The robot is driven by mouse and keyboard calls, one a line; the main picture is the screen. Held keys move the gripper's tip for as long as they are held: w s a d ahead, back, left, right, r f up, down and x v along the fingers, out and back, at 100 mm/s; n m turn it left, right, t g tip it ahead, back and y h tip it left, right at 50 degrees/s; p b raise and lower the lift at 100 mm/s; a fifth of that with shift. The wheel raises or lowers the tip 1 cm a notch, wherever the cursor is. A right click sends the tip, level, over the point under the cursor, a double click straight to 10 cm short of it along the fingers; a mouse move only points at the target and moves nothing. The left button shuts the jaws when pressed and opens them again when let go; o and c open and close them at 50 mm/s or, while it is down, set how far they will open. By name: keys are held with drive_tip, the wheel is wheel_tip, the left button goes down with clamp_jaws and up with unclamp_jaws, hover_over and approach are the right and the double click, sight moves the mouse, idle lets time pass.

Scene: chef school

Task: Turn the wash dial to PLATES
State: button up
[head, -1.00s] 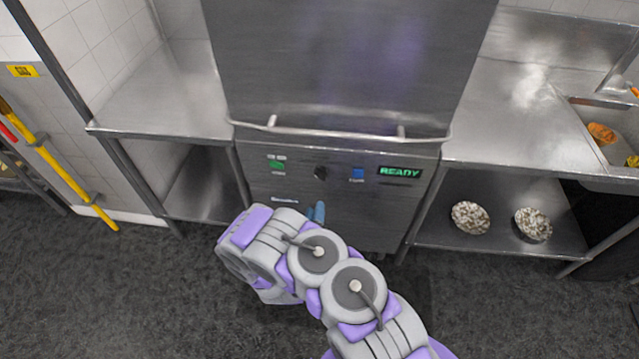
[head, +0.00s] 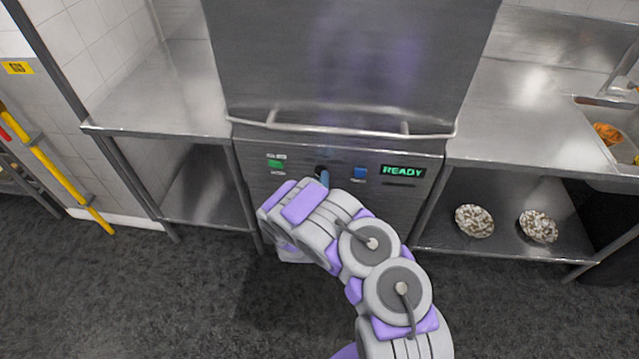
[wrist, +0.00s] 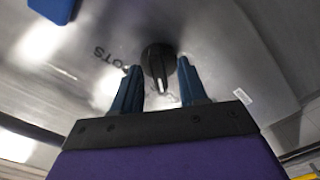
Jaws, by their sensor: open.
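The wash dial (wrist: 157,62) is a black round knob with a white pointer line on the steel front panel of the dishwasher (head: 398,205). In the wrist view my gripper (wrist: 156,75) is open, with one blue finger on each side of the dial's lower part. I cannot tell whether the fingers touch it. The pointer is directed toward my gripper. Lettering that reads like "POTS" shows left of the dial; other markings near the pointer are mostly hidden. In the head view only the dial's top edge shows, with a blue fingertip (head: 324,178) in front of it.
The panel also has a green switch (head: 275,163), a blue button (head: 360,174) and a lit READY display (head: 403,171). A handle bar (head: 340,130) crosses above the panel. Steel counters flank the machine, and two speckled bowls (head: 474,221) (head: 538,226) sit on the right lower shelf.

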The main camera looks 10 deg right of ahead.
drive_tip(key=shift+w, duration=0.15)
clamp_jaws()
idle(0.4)
